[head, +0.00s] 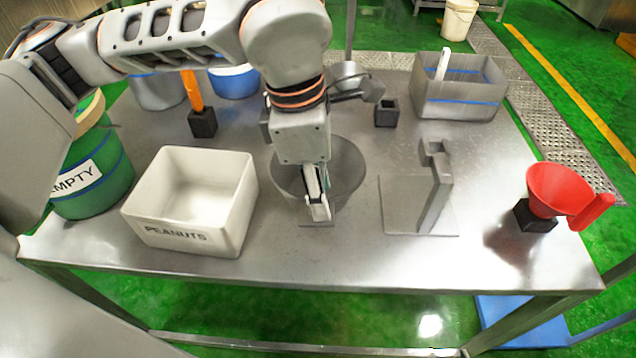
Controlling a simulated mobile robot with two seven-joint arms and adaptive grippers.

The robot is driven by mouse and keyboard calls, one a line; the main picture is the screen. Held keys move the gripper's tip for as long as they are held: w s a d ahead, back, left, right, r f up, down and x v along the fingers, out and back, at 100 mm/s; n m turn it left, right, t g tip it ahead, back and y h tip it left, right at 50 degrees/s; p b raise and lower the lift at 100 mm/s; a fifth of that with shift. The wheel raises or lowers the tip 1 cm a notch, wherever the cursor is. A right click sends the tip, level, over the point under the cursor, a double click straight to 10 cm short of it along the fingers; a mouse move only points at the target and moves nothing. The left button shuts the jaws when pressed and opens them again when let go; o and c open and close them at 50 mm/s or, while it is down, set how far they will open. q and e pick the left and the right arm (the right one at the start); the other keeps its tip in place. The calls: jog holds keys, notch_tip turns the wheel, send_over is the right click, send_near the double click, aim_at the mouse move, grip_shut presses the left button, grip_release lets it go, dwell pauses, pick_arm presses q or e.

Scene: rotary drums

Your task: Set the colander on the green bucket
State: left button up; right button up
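A grey metal bowl-shaped vessel (348,178), which looks like the colander, stands on the table in the middle of the head view. My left gripper (318,208) points down at its near side and hides part of it. The fingertips are at or over its near edge, close to a small flat piece by the table. I cannot tell whether they grip it. The green bucket (112,188) stands at the left end of the table with a label ending "MPTY". My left arm hides part of its side and top. My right gripper is not in view.
A white PEANUTS bin (190,240) stands between bucket and bowl. A grey bracket (433,190) is right of the bowl. A red funnel (558,188), a grey bin (458,100) and an orange-handled tool (193,90) also stand there.

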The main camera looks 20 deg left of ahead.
pick_arm(q)
jog(key=shift+w+f, duration=0.1)
jog(key=shift+f, duration=0.85)
grip_shut()
jog(key=shift+r, duration=0.1)
